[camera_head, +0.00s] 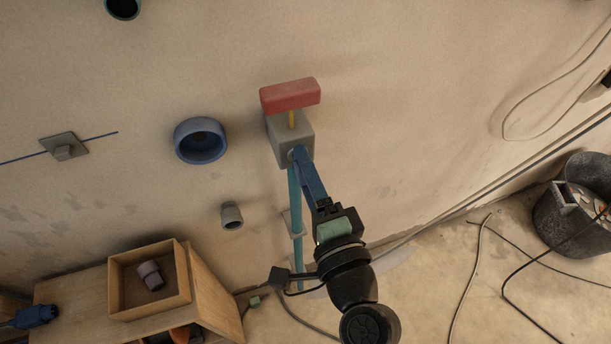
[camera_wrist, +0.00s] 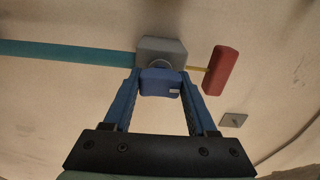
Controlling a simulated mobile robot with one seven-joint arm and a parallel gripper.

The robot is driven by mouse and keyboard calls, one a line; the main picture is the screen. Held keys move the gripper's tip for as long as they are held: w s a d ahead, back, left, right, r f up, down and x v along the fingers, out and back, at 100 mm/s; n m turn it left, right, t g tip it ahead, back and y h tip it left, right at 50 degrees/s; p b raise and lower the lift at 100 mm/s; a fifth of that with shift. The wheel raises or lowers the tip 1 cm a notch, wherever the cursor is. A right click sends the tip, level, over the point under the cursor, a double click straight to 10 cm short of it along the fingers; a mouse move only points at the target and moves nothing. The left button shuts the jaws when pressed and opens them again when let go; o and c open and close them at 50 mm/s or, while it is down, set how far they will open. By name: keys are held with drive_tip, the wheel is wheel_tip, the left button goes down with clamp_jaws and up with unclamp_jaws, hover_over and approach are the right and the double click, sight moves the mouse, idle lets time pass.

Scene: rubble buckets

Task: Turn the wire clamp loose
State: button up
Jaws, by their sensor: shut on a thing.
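A grey square plate with a small block, which looks like the wire clamp (camera_head: 64,147), sits on the wall at the left of the head view, with a thin blue wire (camera_head: 100,136) running to both sides. My gripper (camera_head: 303,158) is well to its right, at a grey box (camera_head: 291,138) on the wall. In the wrist view my gripper (camera_wrist: 160,80) is shut on a blue block (camera_wrist: 160,88) at the front of the grey box (camera_wrist: 160,50). A red handle (camera_head: 290,95) on a yellow stem tops the box.
A teal pipe (camera_head: 296,200) runs down from the box. A blue round socket (camera_head: 201,141) and a grey fitting (camera_head: 232,215) stick out between box and clamp. A wooden tray (camera_head: 122,289) stands below. Cables and a dark bucket (camera_head: 566,221) are at right.

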drive_tip(key=shift+f+n+b, duration=0.1)
drive_tip(key=shift+n+b, duration=0.25)
drive_tip(key=shift+n, duration=0.35)
drive_tip(key=o, duration=1.4)
drive_tip(key=shift+c, duration=0.2)
drive_tip(key=b+v, duration=0.2)
drive_tip(key=v, duration=1.1)
drive_tip(key=shift+b, duration=0.3)
drive_tip(key=shift+w, duration=0.1)
